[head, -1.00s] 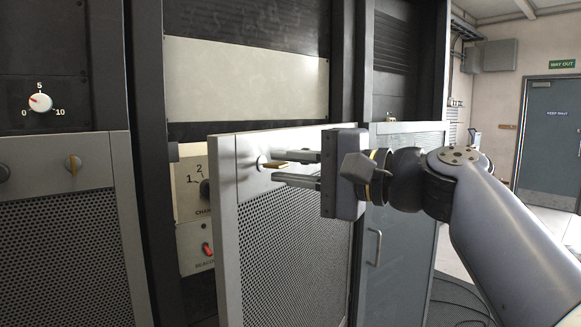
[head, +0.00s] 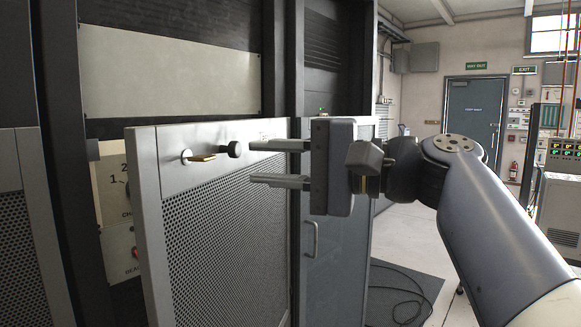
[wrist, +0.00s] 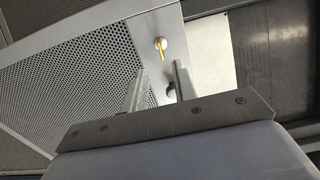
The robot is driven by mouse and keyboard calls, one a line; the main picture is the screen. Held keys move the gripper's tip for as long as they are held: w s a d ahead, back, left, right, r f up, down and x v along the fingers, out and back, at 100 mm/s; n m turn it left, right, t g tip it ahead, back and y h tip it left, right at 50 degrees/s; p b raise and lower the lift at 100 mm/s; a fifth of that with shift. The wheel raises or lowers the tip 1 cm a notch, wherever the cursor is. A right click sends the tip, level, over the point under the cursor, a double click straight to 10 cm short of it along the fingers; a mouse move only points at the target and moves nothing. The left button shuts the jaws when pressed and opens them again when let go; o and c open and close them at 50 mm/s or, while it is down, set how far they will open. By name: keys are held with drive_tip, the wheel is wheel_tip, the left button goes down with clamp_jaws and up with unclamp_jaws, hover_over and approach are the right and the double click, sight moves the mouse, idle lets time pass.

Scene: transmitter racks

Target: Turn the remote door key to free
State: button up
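A brass key (head: 203,157) sits in a round pale lock near the top left of a grey perforated door (head: 155,170). In the head view its handle points right, about level. The key also shows in the wrist view (wrist: 161,50), beyond the fingers. My gripper (head: 252,163) is open and empty, right of the key and apart from it. Its two fingers point left, one above the other. In the wrist view my gripper (wrist: 155,72) has a clear gap between its fingers. Any label by the key is too small to read.
A dark round knob (head: 235,149) stands on the door between key and upper fingertip. The door stands ajar before a panel (head: 112,190) with a dial. A neighbouring cabinet door with a handle (head: 312,238) is behind my gripper. Cables (head: 405,300) lie on the floor at right.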

sight(210, 159)
drive_tip(key=shift+v, duration=1.4)
drive_tip(key=shift+a, duration=0.1)
drive_tip(key=shift+p+x, duration=0.6)
drive_tip(key=shift+x, duration=4.75)
